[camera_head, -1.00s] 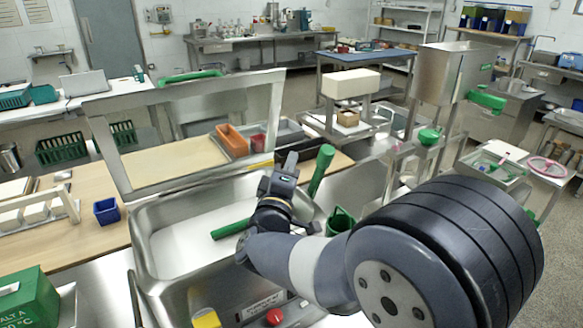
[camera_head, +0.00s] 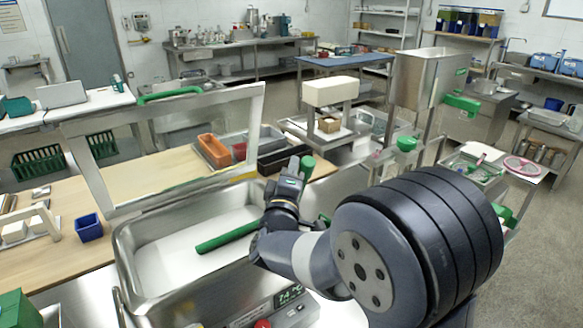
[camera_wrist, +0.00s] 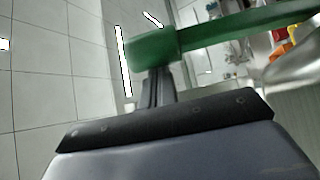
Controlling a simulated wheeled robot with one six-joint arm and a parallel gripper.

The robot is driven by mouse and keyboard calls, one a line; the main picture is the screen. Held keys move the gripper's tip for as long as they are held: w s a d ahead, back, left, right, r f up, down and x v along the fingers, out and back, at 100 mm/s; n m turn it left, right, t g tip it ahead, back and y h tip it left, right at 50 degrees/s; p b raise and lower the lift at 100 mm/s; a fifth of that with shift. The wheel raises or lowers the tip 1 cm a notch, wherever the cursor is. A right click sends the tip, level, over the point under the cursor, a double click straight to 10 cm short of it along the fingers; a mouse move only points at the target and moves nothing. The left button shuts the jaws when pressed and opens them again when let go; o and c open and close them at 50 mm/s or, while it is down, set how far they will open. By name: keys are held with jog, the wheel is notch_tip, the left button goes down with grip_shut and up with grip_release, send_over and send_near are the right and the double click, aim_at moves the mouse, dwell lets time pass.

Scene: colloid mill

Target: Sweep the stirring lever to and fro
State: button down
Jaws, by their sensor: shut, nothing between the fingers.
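A green rod (camera_head: 228,238) lies across the metal vat (camera_head: 125,262); its right part is hidden behind my arm. A short green cylinder (camera_head: 307,166) stands beside my gripper (camera_head: 294,168). I cannot tell which of these is the stirring lever's grip. In the wrist view, a thick green piece (camera_wrist: 152,50) with a green bar (camera_wrist: 240,28) running right lies just past the fingertips of my gripper (camera_wrist: 157,88). The fingers are shut and empty. I cannot tell whether they touch the green piece.
A raised framed lid (camera_head: 82,165) with a green handle stands behind the vat. An orange bin (camera_head: 214,151) and a dark tray (camera_head: 285,157) sit behind it. A temperature display (camera_head: 290,296) is on the vat's front. A steel hopper (camera_head: 425,75) stands at the right.

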jog(key=shift+f, duration=0.1)
jog(key=b, duration=0.2)
jog(key=shift+s+d+f+m+t+b, duration=0.25)
jog(key=shift+s+f+m+t+b, duration=0.05)
jog(key=shift+s+f, duration=0.1)
jog(key=shift+s+d+b, duration=0.15)
jog(key=shift+s+b, duration=0.05)
jog(key=shift+b, duration=0.2)
jog(key=shift+s+d+r+m+h, duration=0.1)
jog(key=shift+s+m+h, duration=0.1)
jog(key=shift+m+h, duration=0.15)
